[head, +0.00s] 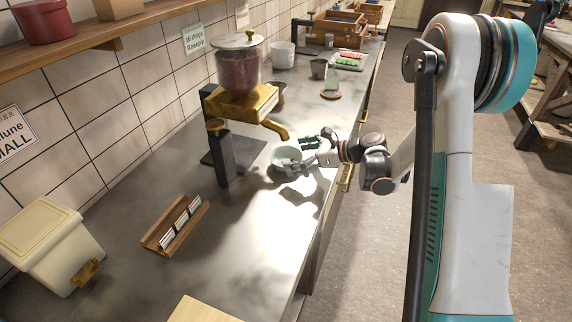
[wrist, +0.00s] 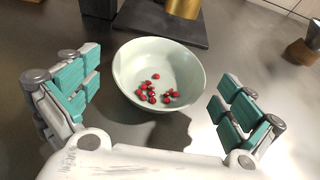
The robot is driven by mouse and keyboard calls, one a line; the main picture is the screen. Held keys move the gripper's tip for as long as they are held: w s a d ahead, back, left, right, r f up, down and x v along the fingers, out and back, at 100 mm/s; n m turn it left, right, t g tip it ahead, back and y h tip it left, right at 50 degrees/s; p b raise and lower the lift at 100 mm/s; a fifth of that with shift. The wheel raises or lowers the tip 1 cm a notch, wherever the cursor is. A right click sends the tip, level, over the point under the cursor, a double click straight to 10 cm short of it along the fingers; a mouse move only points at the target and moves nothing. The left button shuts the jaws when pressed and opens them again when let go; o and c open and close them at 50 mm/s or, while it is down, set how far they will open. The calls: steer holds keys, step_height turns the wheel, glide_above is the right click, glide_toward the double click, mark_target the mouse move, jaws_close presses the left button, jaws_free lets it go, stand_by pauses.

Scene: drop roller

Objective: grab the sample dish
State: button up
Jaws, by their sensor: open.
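The sample dish (wrist: 158,60) is a pale green round bowl with several small red pieces in its bottom. It stands upright on the grey counter in the wrist view, between and just beyond my fingers. In the head view the dish (head: 283,155) sits beside the brass spout's stand, partly hidden by my gripper. My gripper (wrist: 155,107) is open, one teal-padded finger on each side of the dish, with gaps to its rim. It also shows in the head view (head: 299,155), reaching in from the right over the counter's edge.
A dispenser with a red-filled jar (head: 239,70) and brass spout (head: 276,130) stands just behind the dish. A wooden card holder (head: 175,226) and cream bin (head: 52,243) stand nearer on the counter (head: 225,270). Cups and a dark tray (head: 347,61) are farther back.

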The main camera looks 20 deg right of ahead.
mark_target(273, 158)
steer(key=b+x, duration=0.1)
steer(key=x, duration=0.2)
steer(key=shift+w+a+f, duration=0.25)
steer(key=c, duration=1)
steer(key=shift+r, duration=0.15)
